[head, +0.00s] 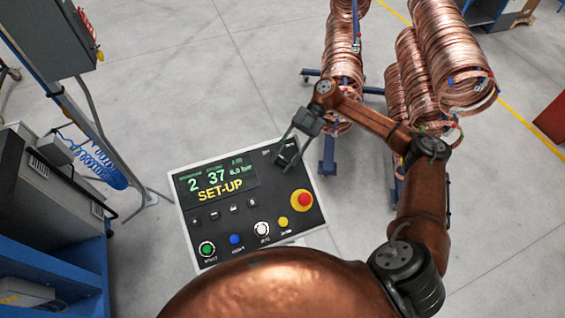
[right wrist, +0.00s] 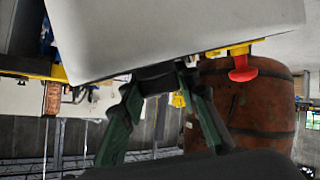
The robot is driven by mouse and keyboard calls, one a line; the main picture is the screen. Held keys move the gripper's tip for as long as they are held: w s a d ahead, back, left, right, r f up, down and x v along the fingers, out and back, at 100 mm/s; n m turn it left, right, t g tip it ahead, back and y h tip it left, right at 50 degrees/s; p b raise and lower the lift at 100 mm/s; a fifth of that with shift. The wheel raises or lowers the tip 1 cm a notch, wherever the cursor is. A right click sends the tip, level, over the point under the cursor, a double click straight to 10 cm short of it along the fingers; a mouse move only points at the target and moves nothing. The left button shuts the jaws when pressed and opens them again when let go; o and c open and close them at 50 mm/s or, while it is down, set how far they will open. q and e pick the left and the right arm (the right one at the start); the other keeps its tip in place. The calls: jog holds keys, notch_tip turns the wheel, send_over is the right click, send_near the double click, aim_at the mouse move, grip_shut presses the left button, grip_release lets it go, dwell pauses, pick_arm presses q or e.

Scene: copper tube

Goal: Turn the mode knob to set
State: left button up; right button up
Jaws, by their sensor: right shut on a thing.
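The control panel (head: 183,222) is a white-edged box with a black face. Its display (head: 215,178) reads 2, 37, 6.0 bar and, in yellow, SET-UP. My right gripper (head: 287,160) is at the panel's upper right corner, beside the display. In the right wrist view, my right gripper (right wrist: 158,86) has its two dark fingers on either side of a dark knob (right wrist: 155,72) that stands out from the panel face, and is shut on it. In the head view the gripper hides this knob, so its pointer cannot be read. My left gripper is out of view.
A red emergency stop (head: 302,200) on a yellow base sits just below my gripper. Green, blue, white and yellow controls line the panel's lower edge. Copper coils (head: 455,55) stand on racks behind my right arm. A grey cabinet (head: 45,190) stands at left.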

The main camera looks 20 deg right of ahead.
jog(key=shift+f+n+g+h+b, duration=0.1)
jog(key=shift+n+g+h+b, duration=0.2)
jog(key=shift+n+g+h, duration=0.2)
jog(key=shift+s, duration=0.1)
jog(key=o, duration=1.2)
jog(key=v, duration=1.2)
jog(key=shift+a, duration=0.1)
jog(key=shift+a, duration=0.15)
